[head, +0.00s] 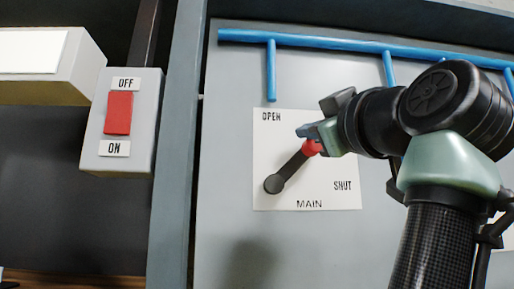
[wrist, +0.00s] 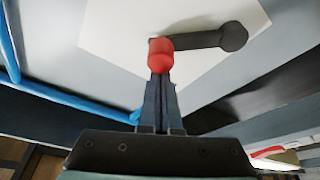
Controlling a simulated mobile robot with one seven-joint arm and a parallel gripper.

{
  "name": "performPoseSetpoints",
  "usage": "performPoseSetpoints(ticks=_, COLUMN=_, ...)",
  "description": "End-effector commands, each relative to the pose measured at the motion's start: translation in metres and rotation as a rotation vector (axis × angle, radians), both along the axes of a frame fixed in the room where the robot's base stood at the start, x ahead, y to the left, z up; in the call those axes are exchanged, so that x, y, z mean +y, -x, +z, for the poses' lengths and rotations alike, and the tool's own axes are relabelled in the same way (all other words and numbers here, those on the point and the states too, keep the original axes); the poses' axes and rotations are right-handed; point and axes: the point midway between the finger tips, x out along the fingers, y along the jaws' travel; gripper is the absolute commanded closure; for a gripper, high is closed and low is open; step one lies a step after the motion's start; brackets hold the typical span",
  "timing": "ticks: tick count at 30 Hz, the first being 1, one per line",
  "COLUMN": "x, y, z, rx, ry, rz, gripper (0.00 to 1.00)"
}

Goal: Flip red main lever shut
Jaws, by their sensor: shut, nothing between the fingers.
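The main lever is a dark arm (head: 290,170) with a red knob (head: 310,147), on a white plate (head: 325,195) marked OPEN at upper left, SHUT at lower right and MAIN at the bottom. It points up and to the right from its round pivot (head: 273,184), between the two marks. My gripper (head: 305,131) is shut and empty, its tips at the knob. In the wrist view the red knob (wrist: 161,53) sits right at the tips of my closed fingers (wrist: 160,85); I cannot tell whether they touch. The lever's pivot (wrist: 233,37) is to the right there.
Blue pipes (head: 330,41) run across the panel above the plate. A grey box with a red OFF/ON switch (head: 118,113) is on the left, beyond a grey upright (head: 177,150). The panel below the plate is bare.

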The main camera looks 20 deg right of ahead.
Motion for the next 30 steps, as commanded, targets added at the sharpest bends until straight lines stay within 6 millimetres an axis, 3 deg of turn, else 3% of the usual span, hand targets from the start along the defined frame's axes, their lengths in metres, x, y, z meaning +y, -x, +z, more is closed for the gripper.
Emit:
performPoseSetpoints(ticks=21, x=-0.033, y=0.01, z=-0.045, rx=-0.173, ry=-0.603, rz=0.0, gripper=1.0)
performPoseSetpoints(ticks=30, x=-0.037, y=0.011, z=-0.056, rx=-0.185, ry=-0.645, rz=-0.001, gripper=1.0)
